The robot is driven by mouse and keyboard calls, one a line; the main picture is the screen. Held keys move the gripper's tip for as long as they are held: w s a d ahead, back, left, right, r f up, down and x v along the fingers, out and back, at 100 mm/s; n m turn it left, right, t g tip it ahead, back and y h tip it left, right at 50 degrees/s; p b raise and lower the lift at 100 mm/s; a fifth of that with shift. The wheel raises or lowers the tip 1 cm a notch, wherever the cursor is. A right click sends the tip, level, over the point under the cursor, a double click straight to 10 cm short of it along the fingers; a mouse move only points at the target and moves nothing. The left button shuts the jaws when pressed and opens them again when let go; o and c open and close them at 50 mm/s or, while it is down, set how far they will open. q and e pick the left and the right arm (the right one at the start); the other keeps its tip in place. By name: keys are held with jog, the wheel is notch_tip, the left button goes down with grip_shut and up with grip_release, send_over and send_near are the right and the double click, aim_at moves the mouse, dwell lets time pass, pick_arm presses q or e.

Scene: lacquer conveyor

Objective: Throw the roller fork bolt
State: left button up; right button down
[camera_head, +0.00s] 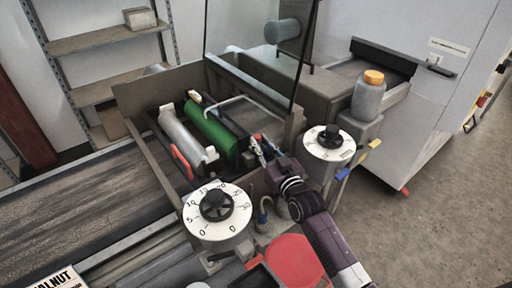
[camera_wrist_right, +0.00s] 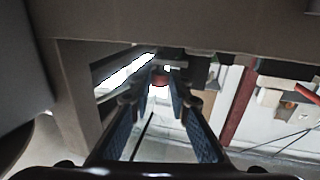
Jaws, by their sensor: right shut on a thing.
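My right gripper (camera_head: 262,146) reaches in from the lower right, at the right end of the roller unit between the two white dials. In the right wrist view its two fingers (camera_wrist_right: 160,88) close together on a small red knob (camera_wrist_right: 160,77), which I take to be the roller fork bolt's. A grey metal piece lies just behind the knob. In the head view the fingers mostly hide the bolt. A green roller (camera_head: 210,126) and a pale grey roller (camera_head: 186,136) lie side by side left of the gripper. My left gripper is not in view.
A large dial (camera_head: 232,222) stands left of my right arm, and a smaller dial (camera_head: 318,148) right of it. A capped jar (camera_head: 368,98) stands behind on the right. A clear panel rises behind the rollers. A dark conveyor belt (camera_head: 70,220) runs left. A red disc (camera_head: 294,258) lies in front.

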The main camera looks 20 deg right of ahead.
jog(key=shift+w+d, duration=0.2)
jog(key=shift+d, duration=0.4)
jog(key=shift+w+d, duration=0.2)
jog(key=shift+d, duration=0.4)
jog(key=shift+r, duration=0.1)
jog(key=c, duration=2.2)
grip_release()
jog(key=shift+c, duration=0.2)
jog(key=shift+o, duration=0.8)
jog(key=shift+d, duration=0.1)
jog(key=shift+s, duration=0.1)
jog(key=shift+s+f, duration=0.2)
jog(key=shift+s, duration=0.1)
jog(key=s+d, duration=0.1)
jog(key=s, duration=1)
jog(key=shift+d+r, duration=0.15)
